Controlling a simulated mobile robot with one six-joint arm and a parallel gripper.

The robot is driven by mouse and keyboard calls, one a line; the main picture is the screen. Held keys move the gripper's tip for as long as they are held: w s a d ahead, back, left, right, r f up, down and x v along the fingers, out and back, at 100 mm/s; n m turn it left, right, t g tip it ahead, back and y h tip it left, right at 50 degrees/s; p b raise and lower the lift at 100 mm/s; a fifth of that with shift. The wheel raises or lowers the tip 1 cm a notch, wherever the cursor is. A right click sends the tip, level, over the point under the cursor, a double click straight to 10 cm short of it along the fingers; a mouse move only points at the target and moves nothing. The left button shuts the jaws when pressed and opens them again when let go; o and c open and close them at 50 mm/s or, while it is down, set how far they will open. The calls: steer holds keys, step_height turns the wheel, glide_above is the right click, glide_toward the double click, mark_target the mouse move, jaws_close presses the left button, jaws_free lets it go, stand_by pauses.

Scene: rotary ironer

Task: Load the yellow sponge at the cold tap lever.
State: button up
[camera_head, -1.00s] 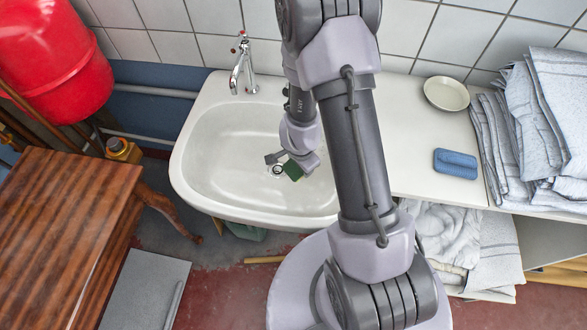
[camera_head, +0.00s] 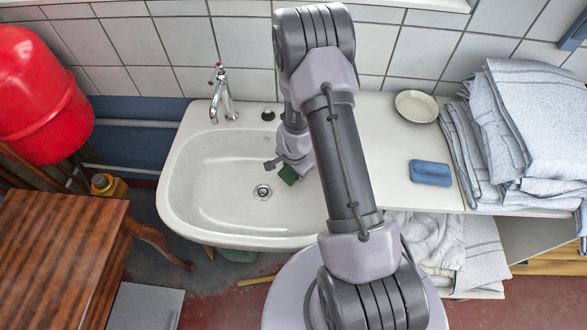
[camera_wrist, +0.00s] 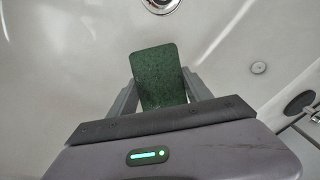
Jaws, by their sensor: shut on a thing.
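My gripper (camera_head: 281,168) is over the right part of the white basin, up and to the right of the drain in the picture. It is shut on a dark green flat block (camera_wrist: 159,77), which also shows small in the head view (camera_head: 289,175). Only its green face shows; no yellow is visible, so I cannot tell if it is the yellow sponge. The chrome tap (camera_head: 222,95) stands on the basin's back rim, left of my gripper. Its small handles are at the top; I cannot tell which lever is cold.
The basin (camera_head: 185,190) holds only the drain (camera_head: 262,191). A dark stopper (camera_head: 268,114) sits on its back rim. On the right counter are a blue sponge-like block (camera_head: 430,173), a cream dish (camera_head: 416,106) and folded towels (camera_head: 530,120). A wooden table (camera_head: 60,250) stands left.

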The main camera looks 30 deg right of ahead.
steer(key=shift+s+a+f+b, duration=0.1)
steer(key=shift+s+f+b, duration=0.15)
steer(key=shift+b, duration=0.45)
steer(key=s+b, duration=0.2)
steer(key=b, duration=0.1)
steer(key=shift+a, duration=0.25)
steer(key=s+b, duration=0.2)
steer(key=s+a+b, duration=0.1)
steer(key=s+b, duration=0.1)
steer(key=s, duration=0.1)
steer(key=shift+a+r+b, duration=0.1)
steer(key=shift+b, duration=0.3)
steer(key=shift+s+r, duration=0.1)
steer(key=shift+r, duration=0.05)
steer(key=s+a+r+p, duration=0.1)
steer(key=s+r+p, duration=0.2)
steer(key=s+r, duration=0.1)
steer(key=shift+s+a+p, duration=0.2)
steer(key=shift+s+p, duration=0.15)
steer(key=shift+s, duration=0.1)
